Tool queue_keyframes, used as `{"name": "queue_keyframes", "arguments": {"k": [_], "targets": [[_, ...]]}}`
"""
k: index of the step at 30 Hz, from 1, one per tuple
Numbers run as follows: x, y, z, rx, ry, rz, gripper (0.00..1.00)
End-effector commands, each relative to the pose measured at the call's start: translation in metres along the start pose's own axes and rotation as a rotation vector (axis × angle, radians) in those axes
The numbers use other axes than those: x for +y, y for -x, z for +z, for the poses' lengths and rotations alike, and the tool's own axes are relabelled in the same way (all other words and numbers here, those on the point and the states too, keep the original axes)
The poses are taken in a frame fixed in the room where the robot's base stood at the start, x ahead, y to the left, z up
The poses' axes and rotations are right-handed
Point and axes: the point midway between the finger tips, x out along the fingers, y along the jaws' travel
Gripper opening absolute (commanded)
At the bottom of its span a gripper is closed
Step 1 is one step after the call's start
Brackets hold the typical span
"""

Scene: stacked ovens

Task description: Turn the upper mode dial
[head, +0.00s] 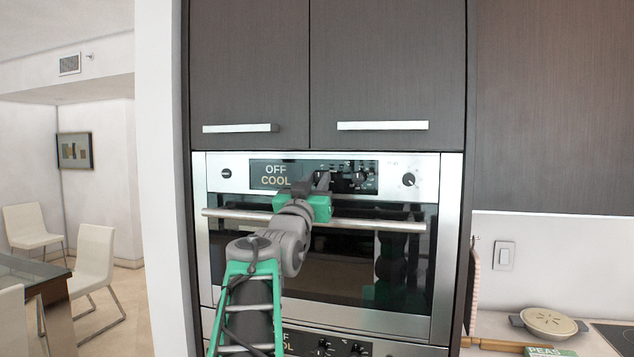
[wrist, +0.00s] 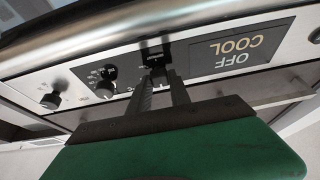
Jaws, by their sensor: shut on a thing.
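The upper oven's black control panel (head: 345,171) carries a display (head: 276,175) reading OFF COOL and black dials to its right. My gripper (head: 322,182) reaches up to the panel just right of the display and covers the dial there. In the wrist view, which is turned upside down, my gripper's two grey fingers (wrist: 163,80) are shut on a black dial (wrist: 155,50), which I take to be the upper mode dial. The fingers hide part of this dial, and its pointer cannot be read. Another black dial (wrist: 103,82) is on the same panel, apart from the fingers.
A long oven handle (head: 385,225) runs across just below the panel, with my arm in front of it. A separate knob (head: 409,179) is at the panel's right. A lower oven's dials (head: 324,345) show below. Cabinet handles (head: 382,125) are above.

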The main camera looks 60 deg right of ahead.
Motion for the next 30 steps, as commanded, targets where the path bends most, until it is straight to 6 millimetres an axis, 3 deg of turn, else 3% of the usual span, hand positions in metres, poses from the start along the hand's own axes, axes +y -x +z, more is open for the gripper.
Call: {"name": "queue_keyframes", "arguments": {"k": [6,20,30], "targets": [[0.0001,0.0001,0.0,0.0,0.0,0.0,0.0],[-0.0005,0.0007,0.0014,0.0,-0.023,0.01,0.0],[-0.0029,0.0016,0.0035,0.002,-0.193,0.078,0.0]]}}
